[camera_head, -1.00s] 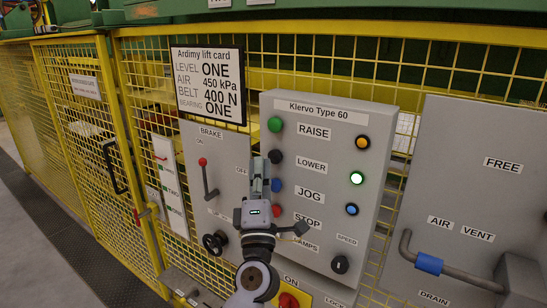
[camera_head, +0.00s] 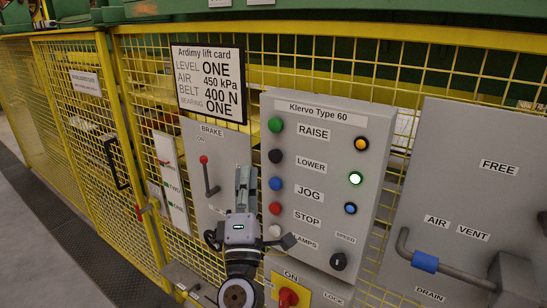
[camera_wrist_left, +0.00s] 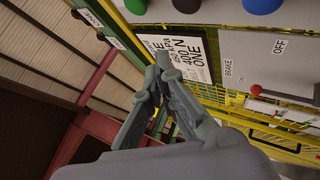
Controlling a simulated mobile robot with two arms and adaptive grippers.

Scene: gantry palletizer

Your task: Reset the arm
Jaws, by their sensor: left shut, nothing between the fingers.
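My left gripper (camera_head: 245,190) stands upright in front of the gap between the brake panel and the Klervo Type 60 control box (camera_head: 330,125). It is shut and empty; its closed fingers also show in the left wrist view (camera_wrist_left: 162,62). My right gripper is not in view.
The brake panel (camera_head: 228,150) with a red-tipped lever (camera_head: 206,175) is at left, below the lift card (camera_head: 208,84). A grey panel with a blue-handled air lever (camera_head: 426,263) stands at right. A red rotary switch (camera_head: 288,298) is below. Yellow mesh fence lies behind.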

